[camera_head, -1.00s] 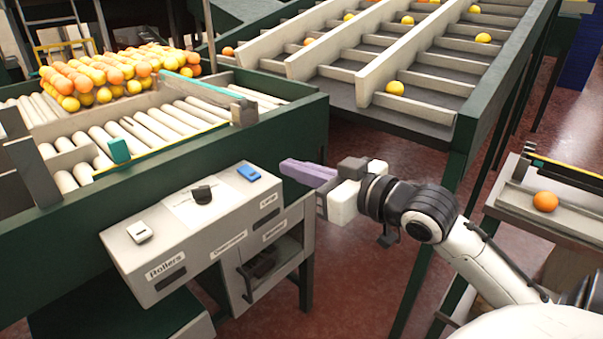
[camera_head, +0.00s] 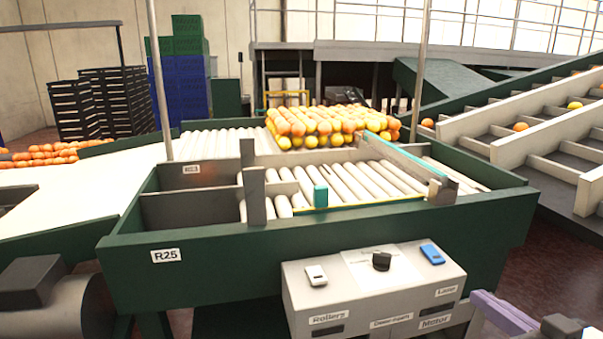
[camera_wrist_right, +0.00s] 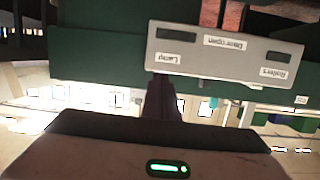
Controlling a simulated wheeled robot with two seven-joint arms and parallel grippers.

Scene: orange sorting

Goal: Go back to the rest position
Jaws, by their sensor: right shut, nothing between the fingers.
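My right gripper (camera_head: 500,312) is at the lower right of the head view, its lilac fingers shut and empty. It is beside the right end of the grey control box (camera_head: 345,295), apart from its switches. In the right wrist view, the shut fingers (camera_wrist_right: 160,98) show dark, pointing toward the lower edge of the control box (camera_wrist_right: 228,62), which appears upside down. The box carries a white switch (camera_head: 316,275), a black knob (camera_head: 381,261) and a blue switch (camera_head: 432,254). My left gripper is not in view.
A green-framed roller table (camera_head: 340,245) marked R25 stands behind the box, with a pile of oranges (camera_head: 325,125) at its back. Sloped sorting lanes (camera_head: 545,140) are at the right. Blue crates (camera_head: 182,90) and black crates (camera_head: 112,105) are stacked at the back left.

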